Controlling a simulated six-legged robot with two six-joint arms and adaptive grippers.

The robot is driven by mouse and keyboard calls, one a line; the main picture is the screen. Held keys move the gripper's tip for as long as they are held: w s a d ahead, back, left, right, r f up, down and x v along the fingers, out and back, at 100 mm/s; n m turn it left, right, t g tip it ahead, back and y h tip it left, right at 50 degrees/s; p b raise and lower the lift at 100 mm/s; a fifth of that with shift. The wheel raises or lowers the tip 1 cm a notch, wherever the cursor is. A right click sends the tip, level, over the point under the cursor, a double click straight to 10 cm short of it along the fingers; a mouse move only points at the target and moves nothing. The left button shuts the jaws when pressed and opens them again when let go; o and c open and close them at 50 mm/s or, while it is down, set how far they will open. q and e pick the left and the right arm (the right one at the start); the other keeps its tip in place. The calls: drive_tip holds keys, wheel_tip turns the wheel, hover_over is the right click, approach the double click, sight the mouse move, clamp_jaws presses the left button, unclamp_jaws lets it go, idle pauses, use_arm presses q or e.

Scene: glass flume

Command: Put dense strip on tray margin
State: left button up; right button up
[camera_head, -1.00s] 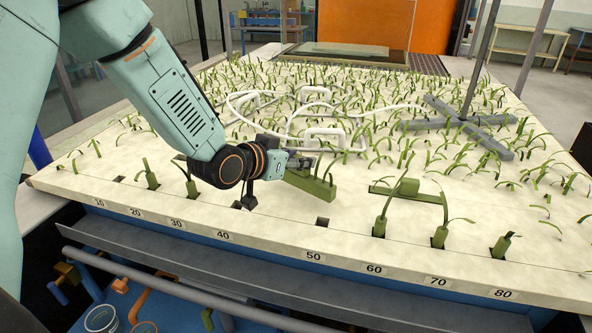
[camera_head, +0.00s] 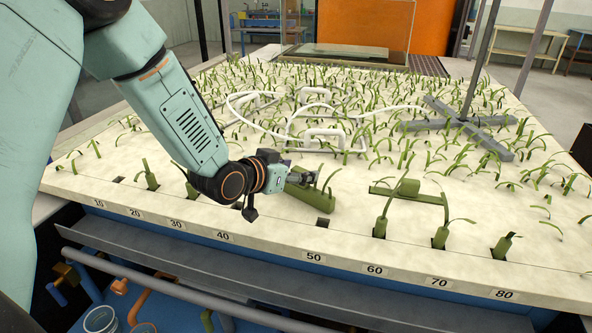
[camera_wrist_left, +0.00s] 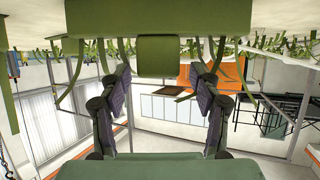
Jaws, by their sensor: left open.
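A green strip (camera_head: 312,198) with a raised block lies at the front margin of the pale tray (camera_head: 270,232), above the mark 50. Whether it rests flat on the tray is hard to tell. My left gripper (camera_head: 301,179) is at the strip's block, its fingers partly hidden by the wrist. In the left wrist view the green block (camera_wrist_left: 157,57) stands between the tips of the open fingers (camera_wrist_left: 159,78), with gaps at both sides. A second green strip (camera_head: 415,194) with a block lies to the right. Which one is denser cannot be told. My right gripper is out of view.
Green shoots fill the tray behind. Several plugs, such as one plant (camera_head: 382,218), stand in the front row, with an empty dark slot (camera_head: 322,222) near 50. White looped tubing (camera_head: 320,133) and a grey cross-shaped stand (camera_head: 460,125) lie farther back.

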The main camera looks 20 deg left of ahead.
use_arm(q)
drive_tip(key=shift+r, duration=0.25)
drive_tip(key=p+v, duration=0.3)
drive_tip(key=v, duration=0.9)
drive_tip(key=shift+p, duration=0.4)
drive_tip(key=shift+s+f, duration=0.1)
drive_tip(key=shift+f, duration=0.05)
